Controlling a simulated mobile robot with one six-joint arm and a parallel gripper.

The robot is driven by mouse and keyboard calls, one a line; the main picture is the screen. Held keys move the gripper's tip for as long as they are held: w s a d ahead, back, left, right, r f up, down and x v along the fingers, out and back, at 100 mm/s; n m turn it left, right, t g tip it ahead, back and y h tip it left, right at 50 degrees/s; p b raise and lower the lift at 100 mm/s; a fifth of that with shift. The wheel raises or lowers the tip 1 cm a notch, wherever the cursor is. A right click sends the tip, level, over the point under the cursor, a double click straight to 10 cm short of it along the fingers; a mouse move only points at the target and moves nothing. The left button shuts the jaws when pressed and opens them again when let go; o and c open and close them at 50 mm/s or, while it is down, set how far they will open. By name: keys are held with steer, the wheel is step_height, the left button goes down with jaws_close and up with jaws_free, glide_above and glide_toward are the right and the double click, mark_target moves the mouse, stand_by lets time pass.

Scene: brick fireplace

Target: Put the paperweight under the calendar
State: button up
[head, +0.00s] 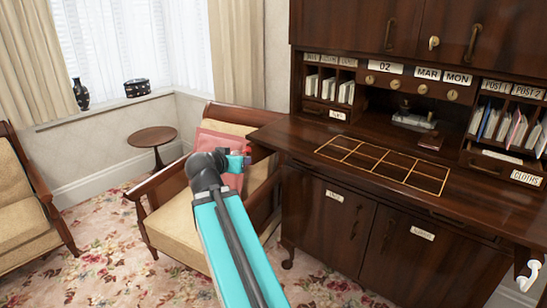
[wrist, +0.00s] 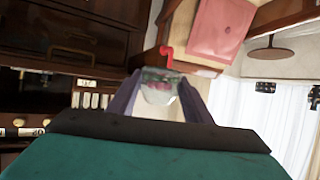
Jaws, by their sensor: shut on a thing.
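The paperweight (wrist: 158,94) is a clear, glassy piece with pink inside. It sits between the two fingers of my gripper (wrist: 160,103) in the wrist view, and my gripper is shut on it. In the head view my gripper (head: 240,162) is over the armchair, left of the desk's front left corner; the paperweight cannot be made out clearly there. The calendar (head: 426,74) is a row of white cards reading 02, MAR and MON, above the desk's middle recess. My gripper is well to the left of it and apart from it.
The desk top (head: 300,137) bears a gridded inlay (head: 385,165). Under the calendar stand a glassy desk set (head: 413,120) and a small brown box (head: 430,142). Letter racks flank the recess. An armchair (head: 175,222) with a pink cushion (head: 218,145) and a round table (head: 152,137) are left.

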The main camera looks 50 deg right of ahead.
steer(key=w+a+n+t+y, duration=0.2)
steer(key=w+a+n+y, duration=0.2)
steer(key=a, duration=0.8)
steer(key=w+a+n+t+y, duration=0.2)
steer(key=w+a, duration=0.6)
steer(key=a, duration=0.5)
steer(key=w+a+f+n+t+y, duration=0.1)
steer(key=w+a+n+t+y, duration=0.2)
steer(key=a, duration=1)
steer(key=w+n+y, duration=0.2)
steer(key=w+n, duration=0.1)
steer(key=shift+w+y, duration=0.2)
steer(key=shift+y, duration=0.1)
steer(key=shift+f, duration=0.15)
